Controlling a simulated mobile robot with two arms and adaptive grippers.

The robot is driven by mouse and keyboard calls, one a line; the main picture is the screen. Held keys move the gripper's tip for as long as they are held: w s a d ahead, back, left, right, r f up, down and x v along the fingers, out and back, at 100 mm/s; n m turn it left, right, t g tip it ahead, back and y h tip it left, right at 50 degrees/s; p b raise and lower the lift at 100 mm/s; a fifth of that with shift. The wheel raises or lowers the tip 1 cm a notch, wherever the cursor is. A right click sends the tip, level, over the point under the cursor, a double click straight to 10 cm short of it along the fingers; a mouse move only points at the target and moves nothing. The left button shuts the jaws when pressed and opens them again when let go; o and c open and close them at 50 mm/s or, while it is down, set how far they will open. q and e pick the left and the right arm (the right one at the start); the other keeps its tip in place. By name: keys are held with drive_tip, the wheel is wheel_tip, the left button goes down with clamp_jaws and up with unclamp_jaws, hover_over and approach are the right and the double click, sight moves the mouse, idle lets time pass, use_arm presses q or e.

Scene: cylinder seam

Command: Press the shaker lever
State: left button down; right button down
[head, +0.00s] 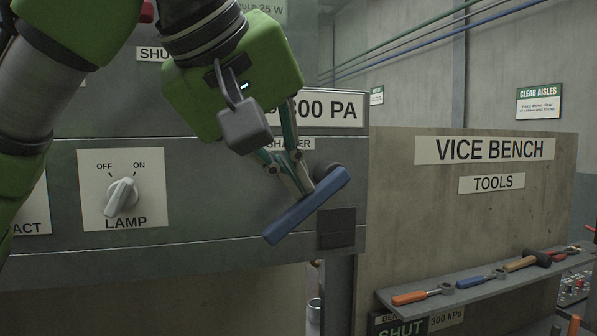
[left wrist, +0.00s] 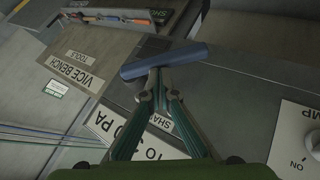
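My left gripper (head: 308,187) hangs in front of the grey panel, its fingers drawn together at a blue bar (head: 290,218). The bar lies crosswise at the fingertips, tilted with its right end higher; in the left wrist view the blue bar (left wrist: 180,59) spans the tips. The SHAKER label (head: 300,143) is partly covered by the fingers. A dark round part (head: 326,169) and a dark square block (head: 337,228) sit on the panel behind the bar. Which of them belongs to the shaker lever, I cannot tell. Whether the bar touches them is unclear. My right gripper is out of view.
A white LAMP knob (head: 121,197) sits on the panel at the left. To the right, a shelf (head: 480,288) under the VICE BENCH sign (head: 485,149) holds several tools. The space between the panel and that shelf is open.

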sight(296, 206)
use_arm(q)
drive_tip(key=shift+f, duration=0.1)
drive_tip(key=shift+r+p, duration=1.05)
drive_tip(key=shift+r, duration=0.15)
drive_tip(key=shift+w+d+r+p, duration=0.1)
drive_tip(key=shift+d+r+p, duration=0.05)
drive_tip(key=shift+r+p, duration=0.95)
drive_tip(key=shift+r, duration=0.1)
drive_tip(key=shift+r, duration=0.1)
wheel_tip(296, 206, up, 5)
drive_tip(key=p, duration=0.4)
